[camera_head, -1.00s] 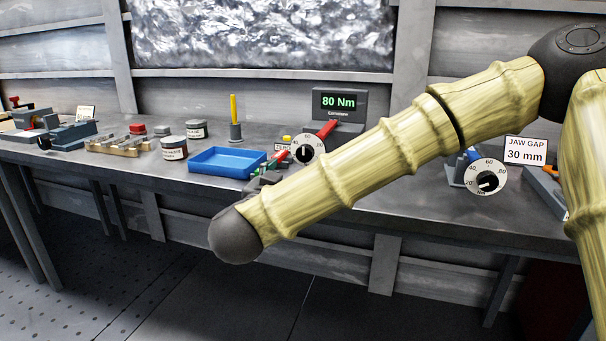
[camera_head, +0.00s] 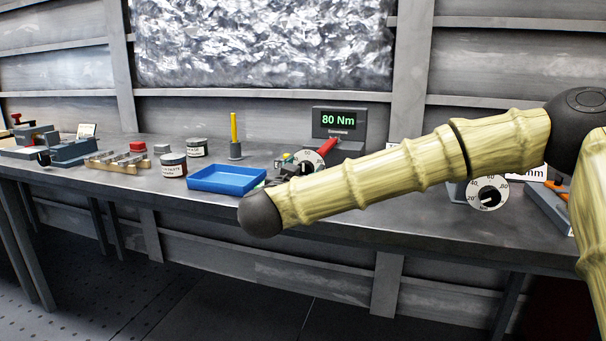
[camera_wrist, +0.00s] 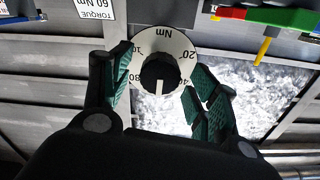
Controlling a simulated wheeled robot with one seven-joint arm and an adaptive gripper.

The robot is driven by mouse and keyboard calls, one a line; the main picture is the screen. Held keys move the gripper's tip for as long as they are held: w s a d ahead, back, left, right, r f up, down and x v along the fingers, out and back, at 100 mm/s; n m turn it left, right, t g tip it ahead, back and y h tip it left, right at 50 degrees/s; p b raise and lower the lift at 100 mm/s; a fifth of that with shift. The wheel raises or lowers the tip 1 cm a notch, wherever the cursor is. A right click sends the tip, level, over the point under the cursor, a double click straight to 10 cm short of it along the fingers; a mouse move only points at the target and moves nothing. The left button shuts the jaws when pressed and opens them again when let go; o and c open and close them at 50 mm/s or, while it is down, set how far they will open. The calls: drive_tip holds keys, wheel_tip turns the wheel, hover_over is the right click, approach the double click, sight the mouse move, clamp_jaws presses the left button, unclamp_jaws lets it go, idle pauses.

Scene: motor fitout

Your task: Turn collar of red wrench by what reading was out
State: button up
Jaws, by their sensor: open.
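The red wrench (camera_head: 328,147) rests with its head at a tester whose display (camera_head: 338,120) reads 80 Nm. Its white dial (camera_head: 315,158) is partly covered by my arm in the head view. In the wrist view the dial (camera_wrist: 180,47) faces me, with a black collar (camera_wrist: 159,73) at its middle. A white mark on the collar points down, between the 80 and the 40. My gripper (camera_wrist: 163,88) is open, its green fingers on either side of the collar with gaps visible. A sign (camera_wrist: 97,8) in the wrist view reads torque 60 Nm, upside down.
A blue tray (camera_head: 225,190), jars (camera_head: 174,165) and a yellow-handled tool (camera_head: 234,130) stand left of the wrench. A second dial (camera_head: 488,193) is to the right, beneath my arm. The bench front (camera_head: 140,193) is bare at left.

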drive_tip(key=shift+w+d, duration=0.1)
drive_tip(key=shift+w, duration=0.15)
drive_tip(key=c, duration=1)
drive_tip(key=shift+r+p, duration=0.3)
drive_tip(key=shift+p, duration=0.65)
